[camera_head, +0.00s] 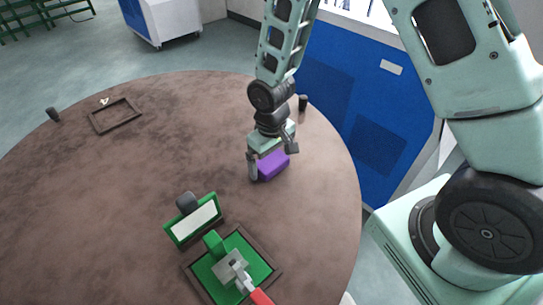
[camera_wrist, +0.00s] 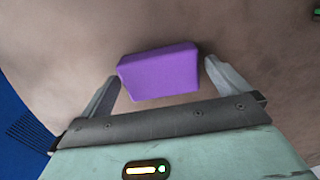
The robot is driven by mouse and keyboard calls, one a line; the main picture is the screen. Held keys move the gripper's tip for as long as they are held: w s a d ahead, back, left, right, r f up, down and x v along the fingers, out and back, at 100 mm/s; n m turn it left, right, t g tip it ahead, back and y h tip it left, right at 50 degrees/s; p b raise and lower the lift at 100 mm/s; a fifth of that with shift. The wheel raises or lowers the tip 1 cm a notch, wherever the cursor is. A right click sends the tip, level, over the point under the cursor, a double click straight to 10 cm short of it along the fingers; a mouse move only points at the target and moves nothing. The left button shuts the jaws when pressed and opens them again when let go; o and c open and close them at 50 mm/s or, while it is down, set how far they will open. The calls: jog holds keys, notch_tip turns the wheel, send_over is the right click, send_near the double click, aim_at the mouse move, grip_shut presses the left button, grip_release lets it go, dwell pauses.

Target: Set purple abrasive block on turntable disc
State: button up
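The purple abrasive block (camera_head: 273,165) lies on the large round brown surface (camera_head: 120,200), towards its right side. It also shows in the wrist view (camera_wrist: 160,73). My gripper (camera_head: 272,164) is open over the block, pointing down. Its two fingers stand on either side of the block in the wrist view (camera_wrist: 163,72), with a small gap visible at the right finger. Contact at the left finger is unclear. I see no separate disc; I cannot tell whether the round brown surface is the turntable disc.
A green pad in a dark square frame (camera_head: 192,268) lies at the front, with a red-handled tool (camera_head: 258,297) over it. A green-framed white panel (camera_head: 194,221) stands behind it. An empty dark frame (camera_head: 115,116) lies far left. A blue cabinet (camera_head: 345,110) stands beyond the right edge.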

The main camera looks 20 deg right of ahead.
aim_at(271, 161)
notch_tip(271, 161, up, 12)
jog(key=b, duration=0.3)
jog(key=s+a+r+n, duration=0.2)
jog(key=s+a+r, duration=0.1)
jog(key=s, duration=0.7)
jog(key=s+a+r+n, duration=0.2)
jog(key=s+a, duration=0.1)
jog(key=s, duration=0.7)
jog(key=shift+s+a+r+y, duration=0.15)
jog(key=shift+a+r+y, duration=0.15)
jog(key=shift+a+r, duration=0.1)
notch_tip(271, 161, down, 4)
jog(key=b, duration=0.3)
jog(key=shift+b, duration=0.35)
